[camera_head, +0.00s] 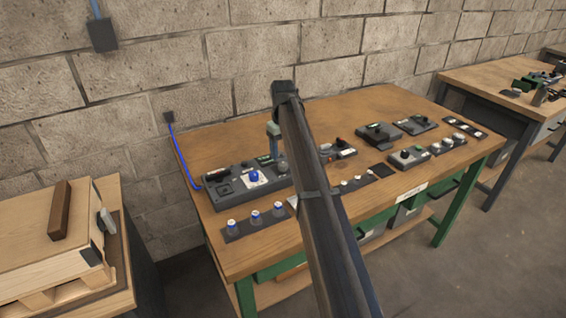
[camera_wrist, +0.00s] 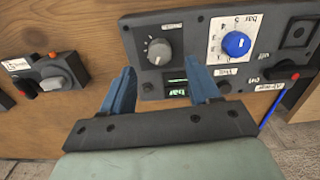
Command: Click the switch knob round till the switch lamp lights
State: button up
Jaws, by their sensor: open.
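My gripper (camera_wrist: 160,66) is open and empty, pointing down at a dark panel (camera_wrist: 277,40). A grey knob (camera_wrist: 158,52) with a pale pointer mark shows just beyond and between the fingertips. I cannot tell whether the fingers reach down around it. A small green-lit display (camera_wrist: 177,81) is between the fingers. In the head view my gripper (camera_head: 278,157) hangs over the right end of the panel, by the grey knob (camera_head: 282,167). The labels are too small to read surely, and I cannot single out a lit switch lamp.
A blue knob (camera_wrist: 236,44) on a white dial and a red-handled control (camera_wrist: 281,73) share the panel. A separate small box (camera_wrist: 50,74) has another grey knob. Blue-capped pieces (camera_head: 254,217) stand in front, and several boxes (camera_head: 409,156) stand right on the bench (camera_head: 240,262).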

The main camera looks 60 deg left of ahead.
aim_at(283, 164)
jog(key=shift+f, duration=2.75)
jog(key=shift+c, duration=0.2)
jog(key=c, duration=1)
jog(key=shift+m, duration=2.9)
jog(key=o, duration=1)
